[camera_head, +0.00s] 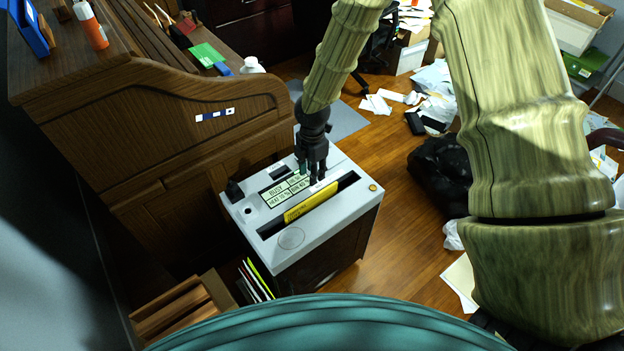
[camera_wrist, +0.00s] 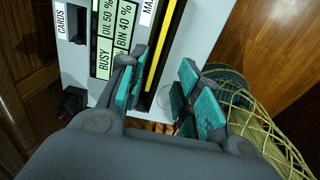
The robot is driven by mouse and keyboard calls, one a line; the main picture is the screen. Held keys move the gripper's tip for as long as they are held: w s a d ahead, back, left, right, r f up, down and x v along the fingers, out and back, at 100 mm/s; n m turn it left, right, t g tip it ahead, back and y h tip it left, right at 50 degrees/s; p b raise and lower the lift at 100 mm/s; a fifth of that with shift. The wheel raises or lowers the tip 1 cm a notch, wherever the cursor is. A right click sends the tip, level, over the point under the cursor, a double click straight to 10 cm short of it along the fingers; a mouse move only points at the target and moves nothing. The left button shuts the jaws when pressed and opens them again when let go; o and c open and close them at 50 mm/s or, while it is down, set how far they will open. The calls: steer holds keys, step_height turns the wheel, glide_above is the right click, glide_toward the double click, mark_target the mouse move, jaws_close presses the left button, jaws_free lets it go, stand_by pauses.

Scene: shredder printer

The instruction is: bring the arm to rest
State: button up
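My gripper (camera_head: 316,172) hangs pointing down over the top of a light grey shredder (camera_head: 342,212). In the wrist view the two teal-padded fingers of my gripper (camera_wrist: 162,88) stand apart, with nothing between the pads. A yellow sheet or folder (camera_head: 311,203) stands in the long slot of the shredder, beside the gripper in the head view. It also shows as a yellow strip in the wrist view (camera_wrist: 164,52). The green display panel (camera_wrist: 104,42) reads BUSY, OIL 50 % and BIN 40 %. I cannot tell how far the fingertips are above the shredder's top.
A wooden roll-top desk (camera_head: 150,120) stands left of the shredder. Black bags (camera_head: 440,170) and scattered papers (camera_head: 434,95) lie on the floor at the right. Bare wooden floor (camera_head: 400,245) lies right of the shredder.

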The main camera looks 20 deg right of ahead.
steer(key=shift+r, duration=1.35)
steer(key=s+a+f+m+y, duration=0.25)
steer(key=s+f+m, duration=0.75)
steer(key=s+f, duration=0.6)
steer(key=s+d+f+m+h, duration=0.1)
steer(key=s+d+m, duration=0.2)
steer(key=s+m, duration=0.3)
steer(key=s+d+f+m+h, duration=0.1)
steer(key=s+m, duration=0.5)
steer(key=s, duration=0.8)
steer(key=shift+s+d+f, duration=0.15)
steer(key=shift+d+f, duration=0.3)
steer(key=shift+d, duration=0.45)
steer(key=shift+h, duration=0.25)
